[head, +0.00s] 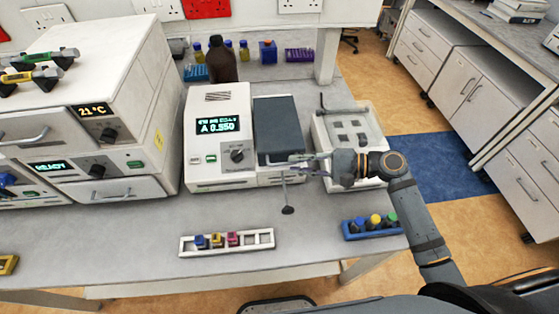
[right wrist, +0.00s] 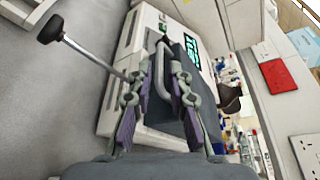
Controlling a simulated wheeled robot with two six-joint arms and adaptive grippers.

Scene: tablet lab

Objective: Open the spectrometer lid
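The spectrometer (head: 215,158) is a white box with a lit display in the middle of the bench. Its dark grey lid (head: 278,120) lies flat over the right part, closed. My right gripper (head: 297,164) is at the lid's front edge, coming in from the right. In the right wrist view, my right gripper (right wrist: 161,62) is open, with the pale lid handle (right wrist: 158,85) between its fingers. Contact with the handle is unclear. A rod with a black knob (right wrist: 51,28) sticks out from the spectrometer's front beside the fingers. My left gripper is out of view.
A white tray-like device (head: 322,128) stands right of the spectrometer, under my right wrist. A white rack (head: 262,240) with coloured vials and a blue rack (head: 353,234) are in front. White stacked instruments (head: 100,75) fill the left. A brown bottle (head: 221,64) stands behind.

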